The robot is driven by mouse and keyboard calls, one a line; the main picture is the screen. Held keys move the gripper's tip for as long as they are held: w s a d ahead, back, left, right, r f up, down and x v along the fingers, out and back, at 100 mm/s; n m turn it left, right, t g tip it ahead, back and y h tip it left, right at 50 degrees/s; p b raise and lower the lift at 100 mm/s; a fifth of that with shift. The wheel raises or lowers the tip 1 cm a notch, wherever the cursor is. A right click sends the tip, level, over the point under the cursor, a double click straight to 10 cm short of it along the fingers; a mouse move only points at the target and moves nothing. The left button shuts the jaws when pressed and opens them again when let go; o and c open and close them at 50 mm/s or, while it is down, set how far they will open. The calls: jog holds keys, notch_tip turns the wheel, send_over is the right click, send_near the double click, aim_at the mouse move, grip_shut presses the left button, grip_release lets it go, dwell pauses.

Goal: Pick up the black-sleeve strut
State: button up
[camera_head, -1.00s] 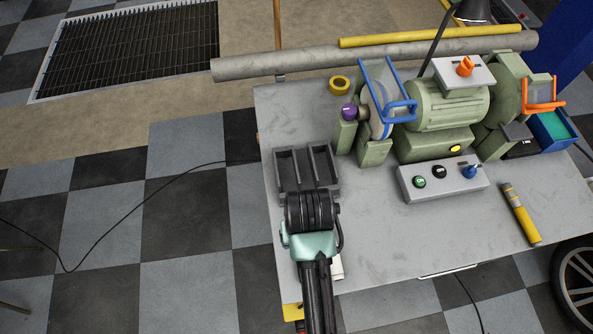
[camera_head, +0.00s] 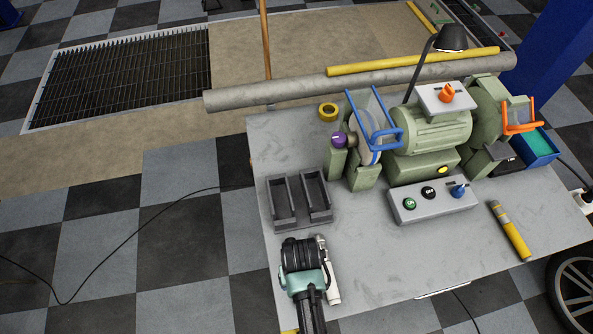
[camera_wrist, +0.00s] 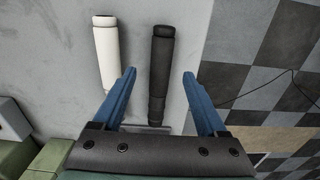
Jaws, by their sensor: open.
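The black-sleeve strut (camera_wrist: 159,65) lies on the grey table top (camera_wrist: 185,15) in the wrist view, its sleeve pointing away from my gripper. My gripper (camera_wrist: 159,74) is open, with one blue finger to each side of the strut in the picture. Whether the fingers are down at the strut's height I cannot tell. A white-sleeve strut (camera_wrist: 105,50) lies to its left, outside the left finger; it also shows in the head view (camera_head: 332,283). In the head view my gripper (camera_head: 301,254) is over the table's near left part, and my arm hides the black-sleeve strut.
Two dark open trays (camera_head: 299,200) stand just beyond my gripper. A green bench grinder (camera_head: 432,133) and a grey switch box (camera_head: 433,201) stand to the right. A yellow cylinder (camera_head: 510,230) lies near the right edge. The front middle of the table is clear.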

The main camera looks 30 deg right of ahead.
jog(key=shift+w+f, duration=0.1)
jog(key=shift+f, duration=1.75)
grip_shut()
